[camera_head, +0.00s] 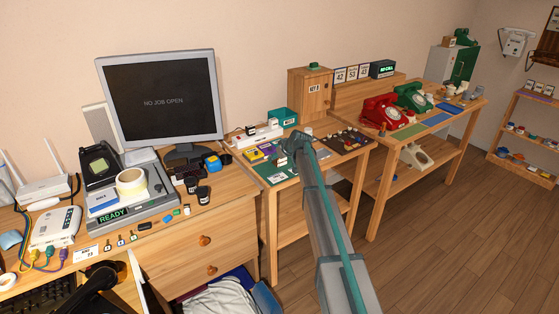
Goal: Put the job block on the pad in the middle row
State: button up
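My arm reaches up from the bottom to the middle table, and my gripper (291,158) is over the green mat (281,174) there. The gripper is small and partly hidden by my own arm, so I cannot tell whether it is open or holds anything. Small yellow and purple pieces (254,157) lie at the mat's left. A dark board (350,142) with several small pieces lies to its right. I cannot tell which piece is the job block or which spot is the middle-row pad. The monitor (160,98) reads "NO JOB OPEN".
A wooden box (310,93) and teal bin (284,118) stand behind the mat. A white power strip (257,135) is at its left. Red (381,110) and green (412,97) dial phones stand on the right table. The left desk (215,215) is crowded. Open floor (450,230) lies at right.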

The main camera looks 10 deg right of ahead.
jog(key=c, duration=0.6)
jog(key=shift+r, duration=0.15)
